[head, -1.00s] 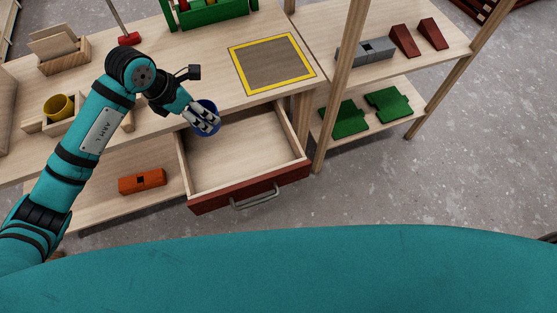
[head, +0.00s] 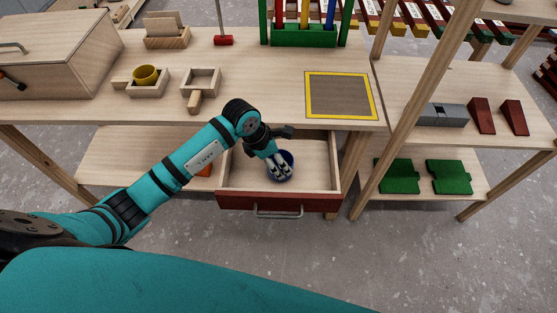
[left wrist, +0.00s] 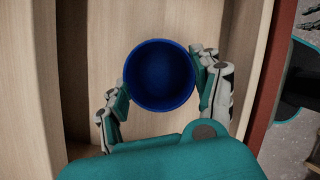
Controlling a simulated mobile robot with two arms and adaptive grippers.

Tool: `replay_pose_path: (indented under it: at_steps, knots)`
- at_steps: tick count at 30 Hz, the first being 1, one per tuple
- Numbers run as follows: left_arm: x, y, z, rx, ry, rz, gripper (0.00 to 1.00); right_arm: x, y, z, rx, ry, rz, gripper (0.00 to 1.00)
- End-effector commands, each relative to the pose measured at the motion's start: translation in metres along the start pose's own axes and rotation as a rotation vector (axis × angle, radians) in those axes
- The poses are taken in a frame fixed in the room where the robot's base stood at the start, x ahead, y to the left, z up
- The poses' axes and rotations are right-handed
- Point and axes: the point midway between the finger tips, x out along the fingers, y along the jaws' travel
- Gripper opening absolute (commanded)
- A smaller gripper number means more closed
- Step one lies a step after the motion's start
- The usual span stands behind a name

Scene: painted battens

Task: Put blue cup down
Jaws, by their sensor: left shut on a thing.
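The blue cup (head: 286,163) is over the open drawer (head: 313,178) in the head view. My left gripper (head: 279,172) is shut on it, and my fingers partly cover it. In the left wrist view the empty blue cup (left wrist: 160,75) is seen from above, mouth up, between the fingers of my left gripper (left wrist: 162,92). The drawer's pale wooden floor (left wrist: 103,30) lies below it. I cannot tell whether the cup touches the drawer floor.
The drawer's red front (head: 240,202) faces me and its side walls stand around the gripper. On the table top are a yellow-bordered square (head: 340,96), a yellow cup (head: 145,74) in a wooden holder and an empty wooden holder (head: 203,79). The drawer's right part is clear.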

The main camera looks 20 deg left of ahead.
Motion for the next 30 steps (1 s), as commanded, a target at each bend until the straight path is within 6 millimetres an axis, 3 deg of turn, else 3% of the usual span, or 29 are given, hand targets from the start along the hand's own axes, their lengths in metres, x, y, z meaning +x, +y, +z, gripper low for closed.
replay_pose_path:
  at_steps: [3, 13, 14, 18, 30]
  knots:
    - [0.0103, -0.0006, -0.0041, -0.001, -0.001, -0.002, 0.33, -0.0015, 0.005, 0.0047, 0.001, -0.007, 0.006, 0.4]
    - [0.0146, 0.0, -0.006, 0.001, 0.0, 0.0, 0.33, 0.0034, 0.0073, 0.0049, 0.003, -0.006, 0.009, 0.4]
    - [0.0136, 0.0, -0.0055, 0.001, -0.001, 0.0, 0.68, 0.0023, 0.0072, 0.0047, 0.003, -0.006, 0.009, 0.4]
    - [0.0131, -0.0002, -0.0053, 0.001, -0.001, 0.0, 0.86, 0.0017, 0.0071, 0.0039, 0.002, -0.004, 0.009, 0.4]
    - [0.0062, 0.0004, -0.0037, 0.001, -0.001, 0.001, 0.89, -0.0016, 0.0027, 0.0008, 0.001, 0.0, 0.003, 0.4]
